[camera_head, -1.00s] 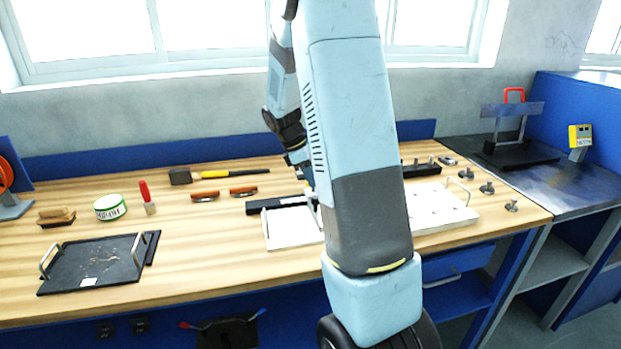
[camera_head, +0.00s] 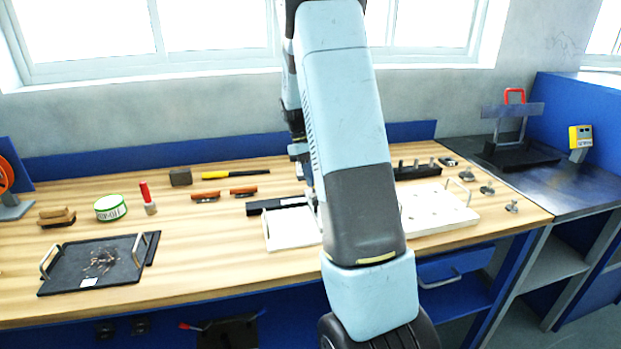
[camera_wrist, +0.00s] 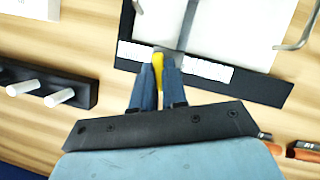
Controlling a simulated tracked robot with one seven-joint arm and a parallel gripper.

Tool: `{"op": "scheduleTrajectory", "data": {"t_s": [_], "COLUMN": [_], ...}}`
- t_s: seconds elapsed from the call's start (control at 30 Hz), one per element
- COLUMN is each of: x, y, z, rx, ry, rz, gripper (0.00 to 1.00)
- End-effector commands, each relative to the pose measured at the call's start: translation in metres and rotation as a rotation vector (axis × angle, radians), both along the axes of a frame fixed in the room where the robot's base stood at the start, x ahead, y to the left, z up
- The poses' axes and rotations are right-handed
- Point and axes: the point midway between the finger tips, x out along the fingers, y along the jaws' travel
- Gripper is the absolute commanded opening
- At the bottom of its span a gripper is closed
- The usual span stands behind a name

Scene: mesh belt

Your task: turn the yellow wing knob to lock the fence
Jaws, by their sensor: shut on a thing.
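The yellow wing knob (camera_wrist: 158,62) shows in the wrist view between my blue fingertips. My gripper (camera_wrist: 158,75) is shut on it, and the fingers cover part of it. A grey metal bar (camera_wrist: 172,35), which looks like the fence, runs across a white plate (camera_wrist: 240,25) just beyond the knob. A black strip with white label-like patches (camera_wrist: 265,88) lies along the plate's edge. In the head view the white plate (camera_head: 290,232) lies mid-bench; my own arm hides the knob and my fingertips there.
A black peg block (camera_wrist: 60,88) stands left in the wrist view. In the head view, a second white board (camera_head: 440,208) lies right of my arm. Two brown-handled pieces (camera_head: 243,191), a mallet (camera_head: 181,177) and a black tray (camera_head: 90,265) lie left. Bare bench lies between them.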

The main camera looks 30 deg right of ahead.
Motion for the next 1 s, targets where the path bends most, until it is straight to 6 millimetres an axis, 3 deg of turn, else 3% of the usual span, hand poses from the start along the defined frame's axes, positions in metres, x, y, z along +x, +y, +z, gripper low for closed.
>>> {"op": "scheduleTrajectory", "data": {"t_s": [0.5,1.0], "x": [0.0015,0.001], "y": [-0.0037,-0.0036], "z": [0.001,0.0005], "rx": [-0.001,0.0], "ry": [-0.006,-0.005], "rz": [-0.347,-0.415], "gripper": [0.0,0.0]}}
